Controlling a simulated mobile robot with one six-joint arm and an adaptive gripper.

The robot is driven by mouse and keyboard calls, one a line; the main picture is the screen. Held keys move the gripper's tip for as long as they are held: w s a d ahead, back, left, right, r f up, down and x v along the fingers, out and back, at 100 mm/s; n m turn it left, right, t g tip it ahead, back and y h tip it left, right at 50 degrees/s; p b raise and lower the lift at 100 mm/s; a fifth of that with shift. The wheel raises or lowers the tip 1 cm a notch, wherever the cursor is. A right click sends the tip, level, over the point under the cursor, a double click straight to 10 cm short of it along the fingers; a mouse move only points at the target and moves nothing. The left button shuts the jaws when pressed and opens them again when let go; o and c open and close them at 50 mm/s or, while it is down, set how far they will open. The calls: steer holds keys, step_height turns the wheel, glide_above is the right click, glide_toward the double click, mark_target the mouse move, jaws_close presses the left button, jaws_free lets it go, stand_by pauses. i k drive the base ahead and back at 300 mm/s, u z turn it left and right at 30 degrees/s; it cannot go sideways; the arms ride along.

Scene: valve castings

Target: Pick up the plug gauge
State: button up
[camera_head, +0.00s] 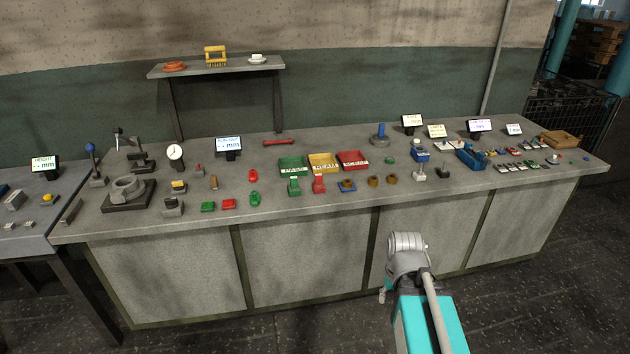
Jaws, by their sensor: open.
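I cannot tell for certain which piece is the plug gauge. A long red bar with thicker ends (278,142) lies at the back of the grey bench and has a shape that could fit. A small brown upright piece (213,182) stands nearer the front left. My gripper (383,294) is open and mostly hidden by my wrist. It is in front of the bench, below the top's front edge, apart from all the pieces.
Green (292,171), yellow (323,170) and red (353,168) trays stand mid-bench. Several small castings and gauges crowd the grey bench top (330,208). A dial gauge (176,153) stands at left. A raised shelf (215,69) is behind. The floor in front is clear.

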mark_target(319, 176)
steer(key=i, duration=0.95)
steer(key=z, duration=0.05)
